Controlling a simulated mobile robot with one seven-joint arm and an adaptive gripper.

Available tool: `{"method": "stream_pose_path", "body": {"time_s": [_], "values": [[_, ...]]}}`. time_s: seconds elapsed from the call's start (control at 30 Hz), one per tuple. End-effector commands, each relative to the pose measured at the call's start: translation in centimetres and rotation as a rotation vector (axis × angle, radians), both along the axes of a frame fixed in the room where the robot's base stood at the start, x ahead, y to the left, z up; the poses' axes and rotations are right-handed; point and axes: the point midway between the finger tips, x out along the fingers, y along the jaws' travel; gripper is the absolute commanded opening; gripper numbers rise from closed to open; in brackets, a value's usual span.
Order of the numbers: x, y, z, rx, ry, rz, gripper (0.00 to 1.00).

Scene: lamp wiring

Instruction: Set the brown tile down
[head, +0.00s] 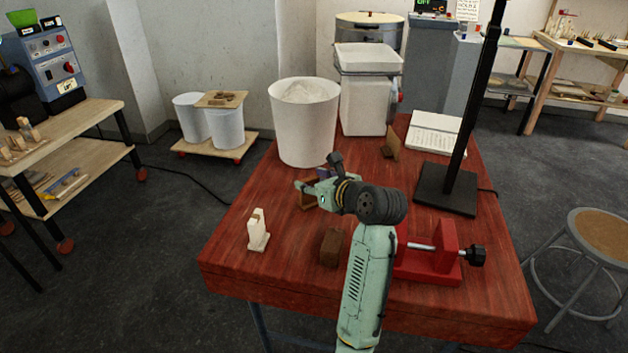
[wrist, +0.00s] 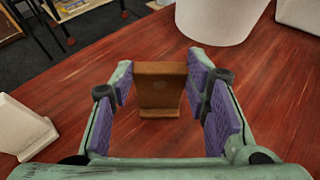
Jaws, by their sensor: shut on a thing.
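The brown tile (wrist: 161,90) is upright between the purple pads of my gripper (wrist: 161,82) in the wrist view. My gripper is shut on it. In the head view, part of the tile (head: 306,200) shows under my gripper (head: 317,178), above the left-middle part of the red table (head: 230,262). The fingers and wrist hide the rest of it there. I cannot tell whether its lower edge touches the table.
A white notched stand (head: 258,232) is at the front left, a brown block (head: 332,247) nearer the front edge. A white bin (head: 304,125) stands behind my gripper. A red clamp (head: 428,258) and black lamp stand (head: 446,190) are on the right. The table's left-middle is bare.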

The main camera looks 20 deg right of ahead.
Motion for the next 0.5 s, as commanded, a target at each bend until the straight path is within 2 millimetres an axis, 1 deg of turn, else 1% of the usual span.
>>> {"method": "stream_pose_path", "body": {"time_s": [0.27,0.3,0.5], "values": [[0.01,0.01,-0.04,0.001,-0.001,0.001,0.00],[0.01,0.00,-0.16,0.000,0.000,0.001,0.43],[0.02,-0.01,-0.15,0.000,-0.001,0.000,0.57]]}}
